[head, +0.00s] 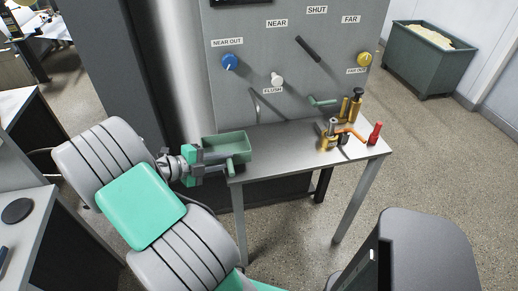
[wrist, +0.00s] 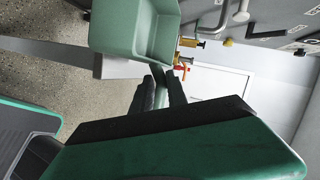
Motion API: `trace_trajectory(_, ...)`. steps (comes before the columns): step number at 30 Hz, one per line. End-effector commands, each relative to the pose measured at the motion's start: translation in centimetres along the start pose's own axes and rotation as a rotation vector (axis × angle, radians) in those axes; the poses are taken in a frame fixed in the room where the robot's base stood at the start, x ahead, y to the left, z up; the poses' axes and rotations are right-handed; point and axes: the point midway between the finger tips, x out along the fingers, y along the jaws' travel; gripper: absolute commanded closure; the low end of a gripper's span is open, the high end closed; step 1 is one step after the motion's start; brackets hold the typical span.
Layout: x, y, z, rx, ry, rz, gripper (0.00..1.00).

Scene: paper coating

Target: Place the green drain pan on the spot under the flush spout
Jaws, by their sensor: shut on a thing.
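The green drain pan (head: 232,143) is at the left end of the metal bench, with its open side up. My gripper (head: 228,166) is shut on the pan's handle, which shows between the dark fingers (wrist: 161,88) in the wrist view. The pan (wrist: 130,38) fills the upper middle there. The flush spout (head: 256,104) comes out of the grey panel to the right of the pan; a curved grey pipe (wrist: 240,14) shows in the wrist view. I cannot tell whether the pan touches the bench. The spot under the spout is not clearly visible.
The bench top (head: 290,145) is bare in its middle. Brass fittings (head: 328,135), an orange-handled valve (head: 350,132) and a red item (head: 375,133) stand on its right side. The panel carries a blue knob (head: 229,62), a white flush knob (head: 277,79) and a yellow knob (head: 364,59).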

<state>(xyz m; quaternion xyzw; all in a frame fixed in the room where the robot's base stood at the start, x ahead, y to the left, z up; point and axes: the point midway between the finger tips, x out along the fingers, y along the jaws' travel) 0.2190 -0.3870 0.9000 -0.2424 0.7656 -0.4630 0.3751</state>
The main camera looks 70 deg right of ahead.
Motion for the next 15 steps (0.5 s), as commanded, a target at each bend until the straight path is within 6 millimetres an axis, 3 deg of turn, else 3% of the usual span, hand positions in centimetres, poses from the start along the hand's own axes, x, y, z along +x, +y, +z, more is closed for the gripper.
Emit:
trace_trajectory(9,9.3,-3.8,-1.4,0.002,0.005,0.001,1.00)
trace_trajectory(15,12.5,-4.5,-1.4,-0.001,-0.002,-0.001,1.00)
